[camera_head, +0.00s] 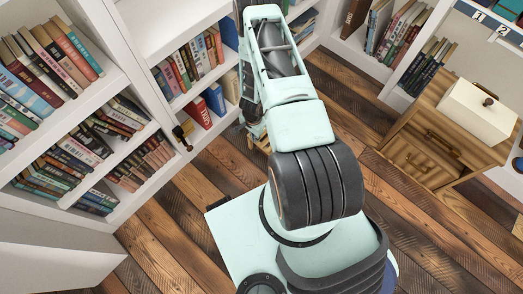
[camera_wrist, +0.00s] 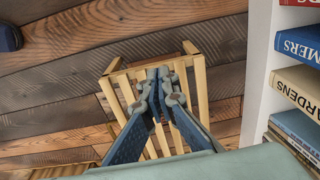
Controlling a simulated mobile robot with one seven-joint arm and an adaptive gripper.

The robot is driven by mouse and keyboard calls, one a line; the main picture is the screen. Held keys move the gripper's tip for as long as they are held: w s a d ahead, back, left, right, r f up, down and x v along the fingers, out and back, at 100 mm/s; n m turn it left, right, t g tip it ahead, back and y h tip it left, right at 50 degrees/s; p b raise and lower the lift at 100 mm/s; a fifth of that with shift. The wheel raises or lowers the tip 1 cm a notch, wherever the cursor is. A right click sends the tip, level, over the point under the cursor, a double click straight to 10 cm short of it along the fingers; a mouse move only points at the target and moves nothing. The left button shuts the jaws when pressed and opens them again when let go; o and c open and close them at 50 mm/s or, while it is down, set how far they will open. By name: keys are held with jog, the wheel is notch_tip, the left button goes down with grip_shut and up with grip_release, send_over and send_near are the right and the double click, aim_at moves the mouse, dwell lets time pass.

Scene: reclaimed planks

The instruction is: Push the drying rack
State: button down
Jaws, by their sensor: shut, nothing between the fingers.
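The drying rack (camera_wrist: 199,88) is a light wooden frame with parallel slats, seen from above in the wrist view on the plank floor. My gripper (camera_wrist: 164,72) is shut and empty, with its fingertips over the middle slats of the rack. I cannot tell whether the fingers touch it. The near end of the rack is hidden behind my gripper. In the head view only a small piece of the rack (camera_head: 259,143) shows beside my arm, and my arm covers the rest.
A white bookshelf (camera_wrist: 257,70) stands close to the right of the rack in the wrist view. White bookcases (camera_head: 150,140) line the left and back in the head view. A wooden drawer cabinet (camera_head: 420,150) stands at right.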

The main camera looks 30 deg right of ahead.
notch_tip(320, 180, down, 13)
jog(key=s+a+b, duration=0.2)
jog(key=s+b, duration=0.1)
jog(key=b, duration=0.1)
jog(key=d, duration=0.1)
jog(key=w+d, duration=0.1)
jog(key=d, duration=0.2)
jog(key=shift+w+b, duration=0.3)
jog(key=shift+b, duration=0.1)
jog(key=shift+w+d, duration=0.1)
jog(key=shift+d, duration=0.05)
